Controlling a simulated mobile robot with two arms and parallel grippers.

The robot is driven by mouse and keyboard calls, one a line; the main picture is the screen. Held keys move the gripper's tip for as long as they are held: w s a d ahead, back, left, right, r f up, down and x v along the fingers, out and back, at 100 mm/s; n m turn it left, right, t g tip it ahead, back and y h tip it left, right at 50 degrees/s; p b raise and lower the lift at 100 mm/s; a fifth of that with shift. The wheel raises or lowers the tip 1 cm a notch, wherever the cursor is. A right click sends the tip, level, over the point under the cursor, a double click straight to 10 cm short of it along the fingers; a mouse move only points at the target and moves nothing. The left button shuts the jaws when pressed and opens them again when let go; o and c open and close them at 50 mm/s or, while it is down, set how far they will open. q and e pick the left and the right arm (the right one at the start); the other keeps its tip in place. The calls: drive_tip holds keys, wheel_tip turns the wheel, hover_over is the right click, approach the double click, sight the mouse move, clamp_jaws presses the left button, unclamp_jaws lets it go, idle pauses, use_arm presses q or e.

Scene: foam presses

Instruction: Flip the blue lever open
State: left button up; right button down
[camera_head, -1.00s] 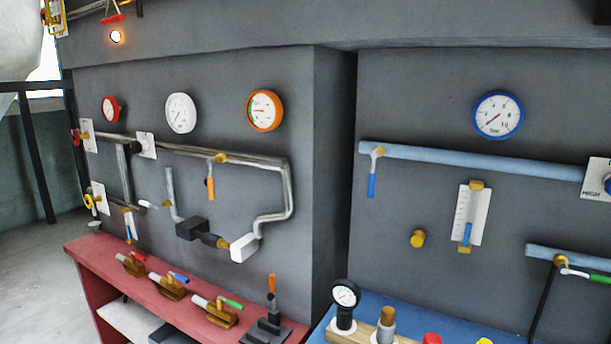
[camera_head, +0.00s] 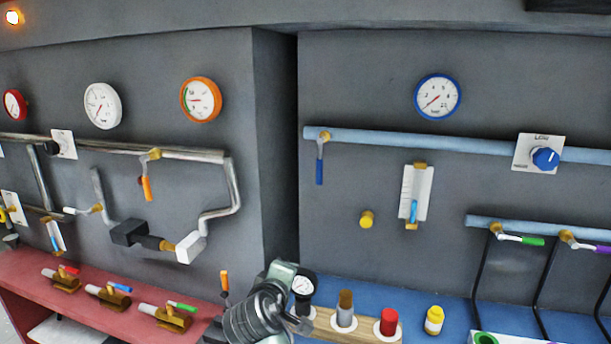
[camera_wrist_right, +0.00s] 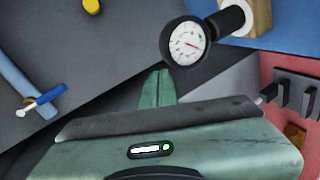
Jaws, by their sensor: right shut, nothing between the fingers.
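A lever with a blue handle (camera_head: 320,171) hangs straight down from a brass valve near the left end of the light-blue pipe (camera_head: 400,142). In the right wrist view, a blue handle (camera_wrist_right: 48,97) with a brass hub, apparently this lever, shows at the left, apart from my fingers. My right gripper (camera_wrist_right: 161,80) is shut and empty, its green fingertips together beside the black-rimmed gauge. In the head view my right gripper (camera_head: 283,271) is at the bottom centre, below and left of the lever. My left gripper is not in view.
A black gauge (camera_head: 303,287) stands close beside my right gripper on the blue bench (camera_head: 375,293). A red bench (camera_head: 100,272) with small valves lies left. A yellow knob (camera_head: 366,219) and a sight glass (camera_head: 414,195) sit right of the lever. The wall corner (camera_head: 275,150) juts out left.

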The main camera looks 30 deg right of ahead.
sight(320, 164)
drive_tip(key=w+r+h, duration=0.2)
drive_tip(key=r, duration=0.7)
drive_tip(key=w+r+n+t+h, duration=0.1)
drive_tip(key=w+r+h, duration=0.1)
drive_tip(key=r, duration=0.7)
drive_tip(key=shift+w+a+r+n, duration=0.2)
drive_tip(key=shift+w+a+n, duration=0.15)
drive_tip(key=shift+w, duration=0.35)
drive_tip(key=w+d+p, duration=0.3)
drive_tip(key=d+p, duration=0.3)
drive_tip(key=d, duration=0.5)
drive_tip(key=shift+w, duration=0.3)
drive_tip(key=shift+f, duration=0.1)
drive_tip(key=shift+w, duration=0.1)
